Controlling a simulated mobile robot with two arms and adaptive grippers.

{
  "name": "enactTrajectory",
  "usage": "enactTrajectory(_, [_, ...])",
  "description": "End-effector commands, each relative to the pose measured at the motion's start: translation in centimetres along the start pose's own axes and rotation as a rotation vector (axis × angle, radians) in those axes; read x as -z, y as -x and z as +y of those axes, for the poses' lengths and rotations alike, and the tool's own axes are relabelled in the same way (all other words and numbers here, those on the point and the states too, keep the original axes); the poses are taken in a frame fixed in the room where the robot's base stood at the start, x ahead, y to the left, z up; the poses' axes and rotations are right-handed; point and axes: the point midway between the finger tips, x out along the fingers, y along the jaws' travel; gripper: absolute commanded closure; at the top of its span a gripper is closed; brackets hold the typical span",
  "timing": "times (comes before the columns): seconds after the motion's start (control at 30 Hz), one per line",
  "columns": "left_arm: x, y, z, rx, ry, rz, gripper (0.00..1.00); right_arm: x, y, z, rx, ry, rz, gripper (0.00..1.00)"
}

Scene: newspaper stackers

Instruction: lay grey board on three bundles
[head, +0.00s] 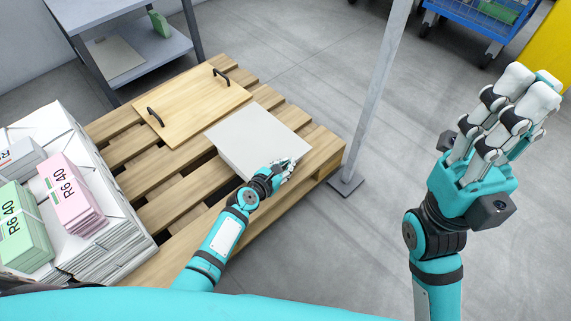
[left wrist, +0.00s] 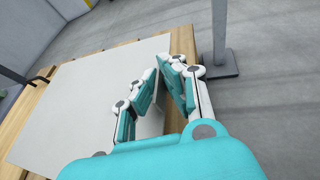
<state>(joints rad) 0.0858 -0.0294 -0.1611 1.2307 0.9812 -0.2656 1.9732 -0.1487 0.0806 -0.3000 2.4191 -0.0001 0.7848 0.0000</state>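The grey board (head: 258,135) lies flat at the right end of a wooden pallet. It also fills much of the left wrist view (left wrist: 85,95). My left gripper (head: 287,168) is at the board's near right corner. In the left wrist view its fingers (left wrist: 171,62) come close together at the tips around the board's edge; whether they clamp it is unclear. Three bundles, green (head: 22,228), pink (head: 70,193) and pale grey (head: 18,158), lie on a large white paper stack at the left. My right gripper (head: 520,95) is raised at the right, away from everything; its finger gap is unclear.
The slatted pallet (head: 180,190) carries a wooden panel (head: 190,105) with two black handles. A grey post (head: 375,95) stands on the floor just right of the pallet. A grey shelf table (head: 95,15) is behind at the left. A blue cart (head: 480,20) is at the back right.

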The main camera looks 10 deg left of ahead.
Motion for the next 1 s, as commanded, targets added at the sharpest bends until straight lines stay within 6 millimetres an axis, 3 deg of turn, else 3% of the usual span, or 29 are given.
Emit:
enactTrajectory(0.7, [1.1, -0.5, -0.1, 0.0, 0.0, -0.002, 1.0, -0.3, 0.0, -0.1, 0.01, 0.003, 0.017, 1.0])
enactTrajectory(0.9, [1.0, -0.4, -0.1, 0.0, 0.0, -0.001, 0.7, -0.1, -0.6, -0.1, 0.014, 0.004, 0.033, 1.0])
enactTrajectory(1.0, [1.0, -0.4, -0.1, 0.0, 0.0, -0.001, 0.67, 0.0, -0.6, -0.1, 0.014, 0.004, 0.034, 1.0])
